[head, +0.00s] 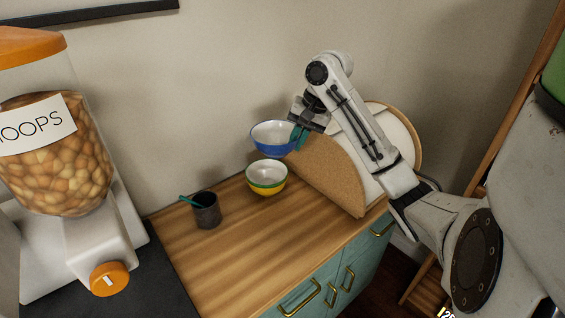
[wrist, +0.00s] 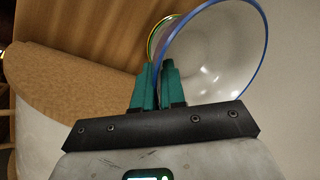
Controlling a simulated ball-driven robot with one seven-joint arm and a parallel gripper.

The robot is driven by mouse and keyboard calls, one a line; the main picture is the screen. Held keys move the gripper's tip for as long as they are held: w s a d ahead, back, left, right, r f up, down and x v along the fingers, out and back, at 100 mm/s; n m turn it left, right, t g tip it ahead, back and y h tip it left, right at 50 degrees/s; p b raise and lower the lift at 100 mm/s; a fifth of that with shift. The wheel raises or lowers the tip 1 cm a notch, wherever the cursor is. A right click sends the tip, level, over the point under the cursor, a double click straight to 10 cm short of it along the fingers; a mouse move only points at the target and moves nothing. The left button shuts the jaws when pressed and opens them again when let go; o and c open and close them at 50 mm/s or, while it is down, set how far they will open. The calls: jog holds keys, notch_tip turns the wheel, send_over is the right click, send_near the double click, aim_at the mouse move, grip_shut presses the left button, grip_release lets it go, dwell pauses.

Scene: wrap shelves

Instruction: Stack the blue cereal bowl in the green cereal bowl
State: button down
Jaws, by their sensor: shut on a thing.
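The blue cereal bowl (head: 273,139) is white inside with a blue outer wall, and my gripper (head: 299,138) is shut on its right rim. I hold it in the air above the green cereal bowl (head: 266,178), and a gap shows between the two. The green cereal bowl has a green rim and a yellow lower wall and stands upright on the wooden counter. In the wrist view the teal fingers (wrist: 160,86) pinch the rim of the blue bowl (wrist: 215,60), and only a curved edge of the green bowl (wrist: 158,30) shows behind it.
A dark cup (head: 207,211) with a teal utensil stands on the wooden counter (head: 225,255), left of the green bowl. A cork-faced rounded object (head: 335,172) stands close on the right, beside my arm. A hoops dispenser (head: 60,150) is at the far left. The counter's front is clear.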

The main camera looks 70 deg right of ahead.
jog(key=w+f, duration=0.1)
jog(key=w+d+f+b, duration=0.1)
jog(key=f, duration=0.1)
jog(key=w+d+f+b, duration=0.1)
jog(key=shift+w+f, duration=0.15)
jog(key=shift+f, duration=0.2)
jog(key=shift+w+d+f, duration=0.15)
jog(key=shift+d, duration=0.15)
jog(key=shift+w+d+f, duration=0.15)
jog(key=shift+w+f, duration=0.05)
jog(key=shift+f, duration=0.85)
jog(key=shift+w+d+f, duration=0.1)
jog(key=shift+w+f, duration=0.1)
jog(key=shift+f, duration=0.85)
jog(key=shift+f, duration=0.1)
jog(key=shift+f, duration=0.35)
jog(key=shift+f, duration=0.15)
jog(key=c, duration=1.2)
grip_release()
